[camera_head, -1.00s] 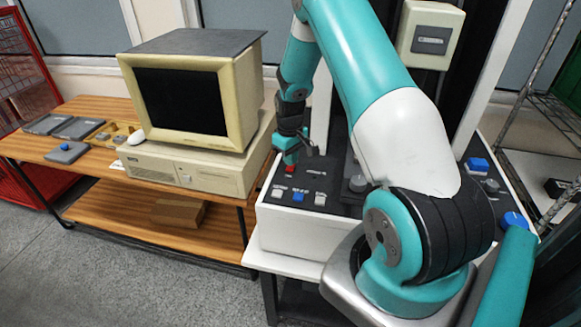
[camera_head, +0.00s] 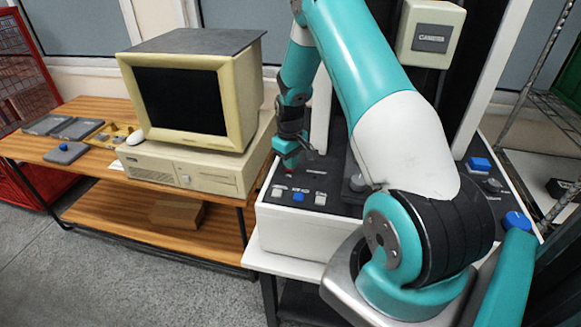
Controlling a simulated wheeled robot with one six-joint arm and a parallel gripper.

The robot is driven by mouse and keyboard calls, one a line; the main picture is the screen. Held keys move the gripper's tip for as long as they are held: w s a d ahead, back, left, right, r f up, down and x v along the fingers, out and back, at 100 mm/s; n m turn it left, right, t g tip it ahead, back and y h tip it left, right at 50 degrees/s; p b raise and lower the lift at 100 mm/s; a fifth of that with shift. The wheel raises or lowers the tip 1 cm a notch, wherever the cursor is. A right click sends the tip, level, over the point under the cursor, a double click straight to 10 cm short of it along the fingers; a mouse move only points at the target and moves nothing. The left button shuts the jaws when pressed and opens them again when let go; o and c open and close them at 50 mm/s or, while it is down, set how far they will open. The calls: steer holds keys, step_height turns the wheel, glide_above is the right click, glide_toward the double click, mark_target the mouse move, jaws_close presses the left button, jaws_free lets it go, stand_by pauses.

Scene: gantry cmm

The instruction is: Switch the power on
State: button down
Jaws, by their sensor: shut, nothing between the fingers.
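The control panel (camera_head: 340,205) is the black top of a white box at the centre. Along its front edge it has a white button (camera_head: 277,192), a blue button (camera_head: 298,197) and another white button (camera_head: 320,199), with labels too small to read surely. My gripper (camera_head: 290,165) is shut and empty, pointing down at the panel's back left, behind these buttons. Its tips are at or just above the panel surface; I cannot tell whether they touch. The small red part seen there before is hidden at the tips. No control is clearly readable as the power switch.
An old beige computer with a dark screen (camera_head: 183,100) stands on the wooden table (camera_head: 75,148) close left of my gripper. My arm covers much of the panel.

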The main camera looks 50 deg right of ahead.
steer(key=shift+f, duration=0.3)
steer(key=shift+r+p, duration=2.3)
steer(key=shift+r, duration=1.25)
